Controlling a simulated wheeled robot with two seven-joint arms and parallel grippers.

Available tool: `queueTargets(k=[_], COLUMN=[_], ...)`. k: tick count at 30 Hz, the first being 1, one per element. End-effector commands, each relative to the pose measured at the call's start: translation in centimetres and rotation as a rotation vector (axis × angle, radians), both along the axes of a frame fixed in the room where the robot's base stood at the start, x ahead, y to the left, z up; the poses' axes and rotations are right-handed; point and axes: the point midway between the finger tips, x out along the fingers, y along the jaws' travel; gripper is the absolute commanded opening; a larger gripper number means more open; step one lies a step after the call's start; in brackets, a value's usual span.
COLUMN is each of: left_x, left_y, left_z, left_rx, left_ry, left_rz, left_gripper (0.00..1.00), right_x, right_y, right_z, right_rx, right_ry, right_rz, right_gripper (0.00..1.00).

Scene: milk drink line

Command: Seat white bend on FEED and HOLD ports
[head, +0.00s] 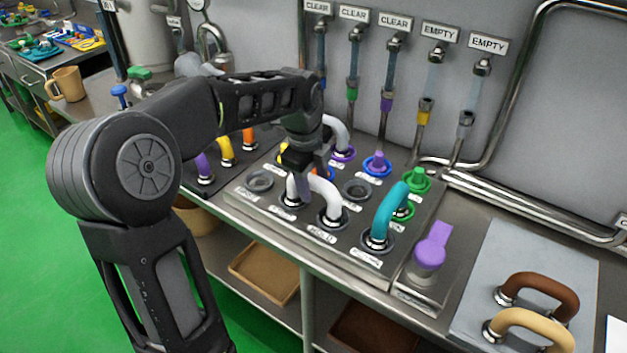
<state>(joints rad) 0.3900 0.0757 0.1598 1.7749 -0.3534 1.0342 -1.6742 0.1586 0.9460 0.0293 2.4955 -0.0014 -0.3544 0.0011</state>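A white bend (325,190) arches over two neighbouring ports in the front row of the panel. Its right end is at the port (333,219) whose label reads HOLD, and its left end is at the port (291,201) left of that. That port's label is too small to read surely. Whether both ends are fully down cannot be told. My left gripper (297,172) points down at the bend's upper left part and hides some of it. Whether its fingers are closed on the bend is unclear. My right gripper is out of view.
A teal bend (388,210) stands right of the white one. Another white bend (339,129) is behind my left arm. Purple and green caps stand on the panel (301,236). Brown (545,283) and cream (535,320) bends lie on a grey mat (540,255) at right.

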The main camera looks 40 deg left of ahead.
Motion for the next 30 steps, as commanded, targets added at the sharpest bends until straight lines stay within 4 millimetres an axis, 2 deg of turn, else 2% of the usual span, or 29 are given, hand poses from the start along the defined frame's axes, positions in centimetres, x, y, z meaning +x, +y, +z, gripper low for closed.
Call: queueTargets(k=[11, 14, 24, 30], left_x=[-0.1, -0.2, -1.2, -1.5], left_y=[0.0, 0.0, 0.0, 0.0], left_z=[0.3, 1.2, 6.5, 7.6], left_rx=[0.0, 0.001, 0.0, 0.0], left_ry=[0.002, 0.0, -0.001, 0.0], left_rz=[0.0, 0.0, 0.0, 0.0], left_gripper=[0.54, 0.54, 0.54, 0.54], right_x=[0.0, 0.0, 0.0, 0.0], right_y=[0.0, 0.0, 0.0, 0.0], right_z=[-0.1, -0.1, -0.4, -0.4], right_rx=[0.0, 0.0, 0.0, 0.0], right_ry=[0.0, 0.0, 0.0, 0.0], right_rz=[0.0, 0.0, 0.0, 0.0], right_gripper=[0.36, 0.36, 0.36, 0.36])
